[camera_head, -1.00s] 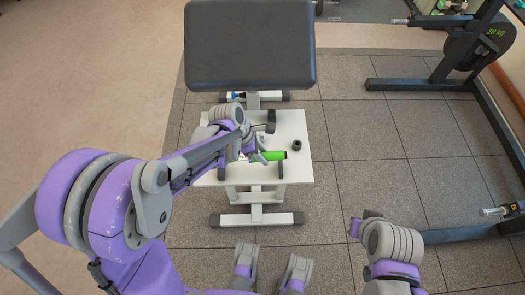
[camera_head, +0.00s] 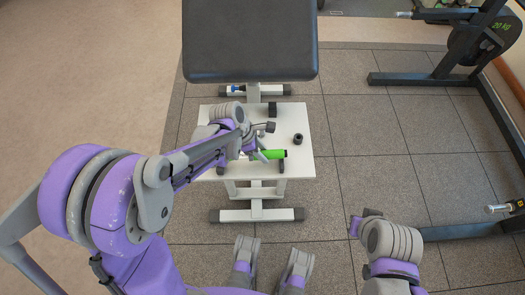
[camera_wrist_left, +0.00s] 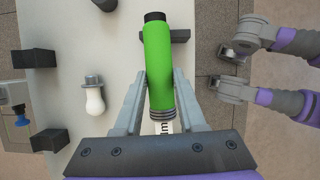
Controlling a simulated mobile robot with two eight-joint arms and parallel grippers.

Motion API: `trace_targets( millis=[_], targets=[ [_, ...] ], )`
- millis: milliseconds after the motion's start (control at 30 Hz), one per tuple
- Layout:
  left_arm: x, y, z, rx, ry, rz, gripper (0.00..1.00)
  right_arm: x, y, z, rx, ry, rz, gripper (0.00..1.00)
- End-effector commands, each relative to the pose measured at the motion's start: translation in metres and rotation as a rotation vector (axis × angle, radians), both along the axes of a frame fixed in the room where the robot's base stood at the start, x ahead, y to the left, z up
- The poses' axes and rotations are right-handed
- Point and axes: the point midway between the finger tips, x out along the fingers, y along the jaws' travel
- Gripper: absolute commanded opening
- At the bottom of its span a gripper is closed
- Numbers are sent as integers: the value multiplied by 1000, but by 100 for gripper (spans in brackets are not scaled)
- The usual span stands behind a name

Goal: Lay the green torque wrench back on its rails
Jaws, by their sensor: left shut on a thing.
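The green torque wrench (camera_head: 270,154) lies across the near part of the white platform under the bench in the head view. Its green handle (camera_wrist_left: 158,62) fills the middle of the left wrist view, with a black end cap and a ridged grey collar. My left gripper (camera_head: 256,150) is shut on the wrench near that collar, with a finger on each side (camera_wrist_left: 162,108). A black rail block (camera_wrist_left: 180,36) shows behind the handle's end; I cannot tell whether they touch. The wrench's far part is hidden by my gripper. My right gripper (camera_head: 362,222) is empty, its jaws unclear.
A dark round piece (camera_head: 298,139) and a black block (camera_head: 272,109) stand on the white platform (camera_head: 308,160). The left wrist view shows a small white-handled item (camera_wrist_left: 94,97) and more black blocks (camera_wrist_left: 34,58). The padded bench top (camera_head: 250,40) overhangs the back.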

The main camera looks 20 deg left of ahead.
Motion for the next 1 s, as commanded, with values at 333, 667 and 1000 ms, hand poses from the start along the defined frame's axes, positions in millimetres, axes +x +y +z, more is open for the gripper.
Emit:
trace_targets(
  millis=[333,667,1000],
  targets=[
    [0,0,-3,0,0,0,68,0,0,-3,0,1,0,0],
    [0,0,-3,0,0,0,74,0,0,-3,0,1,0,0],
    [-7,19,46,0,-1,3,74,0,0,12,0,-4,0,0]
  ],
)
